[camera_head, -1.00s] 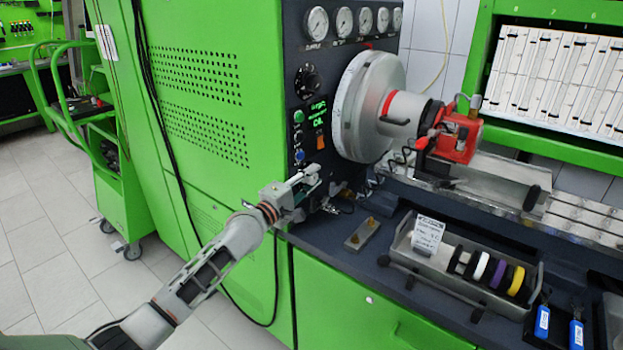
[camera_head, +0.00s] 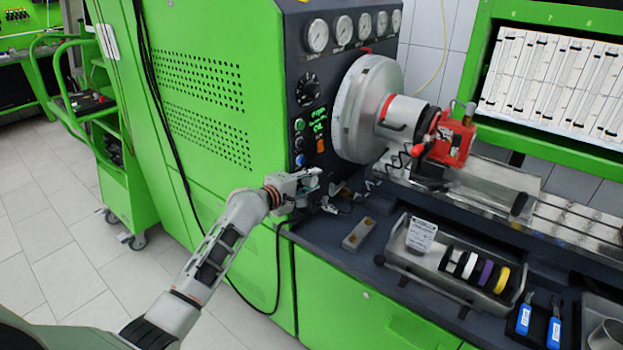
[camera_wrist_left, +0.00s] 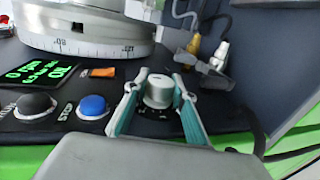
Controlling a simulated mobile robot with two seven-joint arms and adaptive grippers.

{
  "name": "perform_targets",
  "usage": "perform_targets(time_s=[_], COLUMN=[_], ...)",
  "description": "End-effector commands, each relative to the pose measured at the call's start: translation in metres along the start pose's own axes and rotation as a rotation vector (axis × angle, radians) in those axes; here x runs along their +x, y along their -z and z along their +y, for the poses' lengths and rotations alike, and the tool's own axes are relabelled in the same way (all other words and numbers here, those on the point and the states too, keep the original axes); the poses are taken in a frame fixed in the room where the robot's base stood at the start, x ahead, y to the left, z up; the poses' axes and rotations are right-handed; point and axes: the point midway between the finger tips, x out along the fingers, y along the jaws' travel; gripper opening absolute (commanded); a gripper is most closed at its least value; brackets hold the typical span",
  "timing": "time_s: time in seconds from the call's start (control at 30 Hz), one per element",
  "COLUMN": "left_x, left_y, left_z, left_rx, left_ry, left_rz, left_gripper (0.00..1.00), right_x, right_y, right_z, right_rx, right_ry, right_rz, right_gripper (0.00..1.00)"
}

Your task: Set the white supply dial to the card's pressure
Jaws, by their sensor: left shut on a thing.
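The white supply dial (camera_wrist_left: 159,91) is a small pale knob low on the dark control panel, seen in the left wrist view. My left gripper (camera_wrist_left: 158,97) is shut on it, with one finger on each side. In the head view my left gripper (camera_head: 318,180) is at the panel's lower part and hides the dial. The card (camera_head: 421,235) stands upright at the left end of the metal tray; its writing is too small to read. My right gripper is not in view.
The green display (camera_wrist_left: 42,76), a blue button (camera_wrist_left: 92,105) and a black button (camera_wrist_left: 35,104) are beside the dial. Fittings (camera_wrist_left: 207,58) sit close on its other side. The large silver flywheel (camera_head: 366,108) is above right. The tray (camera_head: 445,270) holds several coloured rings.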

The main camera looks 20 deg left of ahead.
Motion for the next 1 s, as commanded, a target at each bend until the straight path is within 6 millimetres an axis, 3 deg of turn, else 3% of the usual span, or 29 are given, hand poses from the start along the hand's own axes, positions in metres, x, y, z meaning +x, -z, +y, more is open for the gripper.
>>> perform_targets(time_s=[0.03,0.57,0.6,0.63,1.0], left_x=[0.0005,-0.0006,-0.0006,-0.0006,-0.0018], left_y=[-0.0017,0.0001,0.0001,0.0001,0.0005], left_z=[0.0084,0.0056,0.0054,0.0051,0.001], left_rx=[-0.004,-0.005,-0.004,-0.004,-0.003], left_ry=[0.005,0.062,0.062,0.063,0.069], left_rz=[-0.002,0.005,0.005,0.005,0.005], left_gripper=[0.03,0.03,0.35,0.42,0.42], right_x=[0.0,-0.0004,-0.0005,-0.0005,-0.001], right_y=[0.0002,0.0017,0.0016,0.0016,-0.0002], right_z=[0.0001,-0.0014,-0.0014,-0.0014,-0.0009], right_rx=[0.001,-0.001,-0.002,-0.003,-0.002], right_ry=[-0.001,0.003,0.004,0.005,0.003], right_rz=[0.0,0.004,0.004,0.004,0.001], right_gripper=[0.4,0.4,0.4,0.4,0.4])
